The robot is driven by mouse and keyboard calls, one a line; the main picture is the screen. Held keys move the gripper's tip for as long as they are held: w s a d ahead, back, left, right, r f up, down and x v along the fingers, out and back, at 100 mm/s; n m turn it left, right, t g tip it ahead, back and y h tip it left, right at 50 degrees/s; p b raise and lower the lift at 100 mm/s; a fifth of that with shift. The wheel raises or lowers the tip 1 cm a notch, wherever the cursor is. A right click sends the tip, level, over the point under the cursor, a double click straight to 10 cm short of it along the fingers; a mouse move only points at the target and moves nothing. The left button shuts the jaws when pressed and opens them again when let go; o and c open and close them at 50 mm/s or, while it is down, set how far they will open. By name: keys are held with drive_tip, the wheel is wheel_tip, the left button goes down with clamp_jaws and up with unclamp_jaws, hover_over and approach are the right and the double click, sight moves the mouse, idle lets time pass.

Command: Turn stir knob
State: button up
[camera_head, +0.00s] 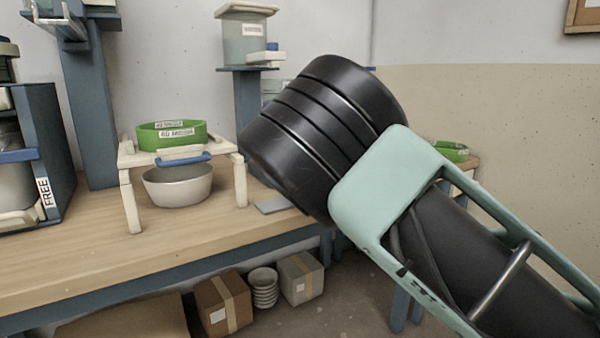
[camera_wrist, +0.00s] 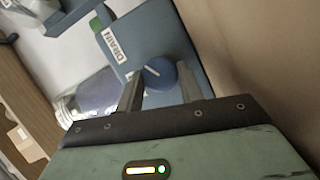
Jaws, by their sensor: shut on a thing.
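In the wrist view a round blue knob (camera_wrist: 157,77) with a short pale pointer line sits between the two grey fingers of my gripper (camera_wrist: 161,69). My gripper is shut on this knob, one finger on each side. The knob is on a blue housing (camera_wrist: 165,38) that carries a white label reading DRAIN. I cannot read any stir label. In the head view my arm's black and pale green links hide the gripper and the knob.
In the head view a wooden bench (camera_head: 80,240) holds a white stand (camera_head: 132,190) with a green ring (camera_head: 172,136) on top and a grey bowl (camera_head: 178,190) below. A hopper (camera_head: 245,35) stands behind. Boxes (camera_head: 222,303) lie under the bench.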

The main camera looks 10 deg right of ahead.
drive_tip(key=shift+n, duration=0.3)
idle(0.4)
drive_tip(key=o, duration=1)
drive_tip(key=shift+s, duration=0.15)
drive_tip(key=s+p, duration=0.1)
drive_tip(key=s, duration=0.4)
drive_tip(key=s+a+r+p, duration=0.1)
drive_tip(key=s, duration=0.5)
drive_tip(key=s+r+p, duration=0.1)
drive_tip(key=s, duration=0.5)
drive_tip(key=shift+a, duration=0.3)
